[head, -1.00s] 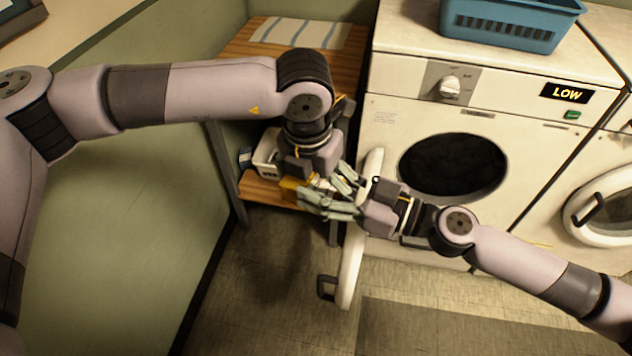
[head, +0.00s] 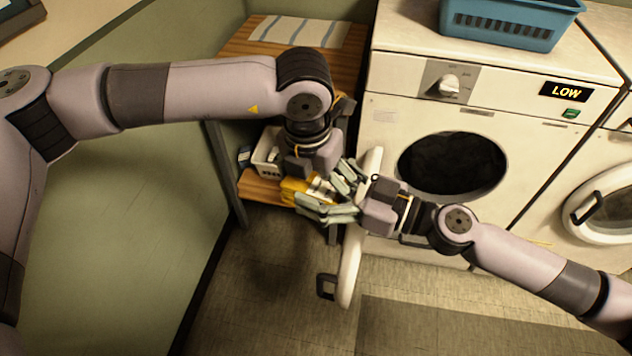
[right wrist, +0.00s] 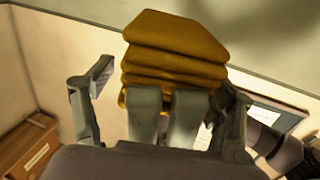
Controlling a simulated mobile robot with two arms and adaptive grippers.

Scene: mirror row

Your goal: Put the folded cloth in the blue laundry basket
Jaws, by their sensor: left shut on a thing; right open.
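The folded cloth is mustard yellow; part of it (head: 294,190) shows below my left wrist in the head view. In the right wrist view the cloth (right wrist: 175,50) is a thick stack of folds just beyond the fingers. My left gripper (head: 316,184) is shut on the cloth, its fingers largely hidden. My right gripper (head: 327,191) is open, its pale fingers close beside the cloth and the left gripper. I cannot tell whether it touches the cloth. The blue laundry basket (head: 505,32) stands on top of the washer, cut by the upper frame edge.
The washer (head: 400,90) has its white door (head: 349,265) swung open, close to my right gripper. A wooden shelf unit (head: 232,45) stands left of it, with a striped cloth (head: 298,31) on top and a white container (head: 266,155) lower down. A green wall (head: 130,220) bounds the left.

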